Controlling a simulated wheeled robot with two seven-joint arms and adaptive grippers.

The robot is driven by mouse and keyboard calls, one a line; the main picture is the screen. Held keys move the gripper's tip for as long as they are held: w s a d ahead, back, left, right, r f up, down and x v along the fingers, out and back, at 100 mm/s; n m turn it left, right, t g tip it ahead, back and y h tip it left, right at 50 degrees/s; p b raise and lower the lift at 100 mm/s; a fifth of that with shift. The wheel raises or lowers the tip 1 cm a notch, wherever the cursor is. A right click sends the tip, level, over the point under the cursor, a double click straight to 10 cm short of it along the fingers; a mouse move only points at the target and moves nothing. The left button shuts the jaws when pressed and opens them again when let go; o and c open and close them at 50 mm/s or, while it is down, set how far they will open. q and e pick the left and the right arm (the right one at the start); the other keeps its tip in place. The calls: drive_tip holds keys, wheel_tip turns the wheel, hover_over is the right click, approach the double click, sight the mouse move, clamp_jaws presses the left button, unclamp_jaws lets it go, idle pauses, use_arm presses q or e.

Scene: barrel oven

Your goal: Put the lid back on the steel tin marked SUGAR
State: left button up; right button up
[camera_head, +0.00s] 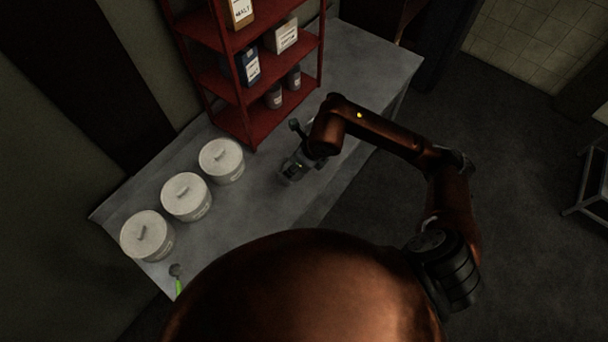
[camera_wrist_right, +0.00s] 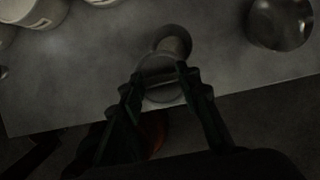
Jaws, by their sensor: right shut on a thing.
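My right gripper (camera_head: 297,165) is low over the worktop, right of three pale lidded tins. In the right wrist view its fingers (camera_wrist_right: 159,74) are shut on a small round grey thing (camera_wrist_right: 162,94); I cannot tell whether it is a lid or a vessel. A grey cylindrical part (camera_wrist_right: 174,44) shows just beyond the fingertips. A round steel vessel (camera_wrist_right: 280,24) stands apart at the upper right of that view. The pale tins, left (camera_head: 147,236), middle (camera_head: 186,197) and right (camera_head: 221,160), have lids on. Their labels are too small to read. My left gripper is out of view.
A red shelf (camera_head: 228,73) with boxes and small grey tins (camera_head: 274,97) stands at the back of the worktop (camera_head: 250,205). A green-handled scoop (camera_head: 177,280) lies near the front left edge. The worktop between the pale tins and my gripper is clear.

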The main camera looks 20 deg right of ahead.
drive_tip(key=w+r, duration=0.2)
drive_tip(key=w, duration=0.4)
wheel_tip(320, 180, down, 6)
drive_tip(key=b, duration=0.3)
drive_tip(key=shift+s+a+f, duration=0.25)
drive_tip(key=shift+a, duration=0.05)
drive_tip(key=shift+b, duration=0.55)
idle(1.0)
drive_tip(key=shift+f+b, duration=0.2)
drive_tip(key=shift+b, duration=0.25)
idle(0.8)
idle(0.4)
drive_tip(key=o, duration=0.8)
drive_tip(key=shift+o, duration=0.7)
drive_tip(key=o, duration=0.4)
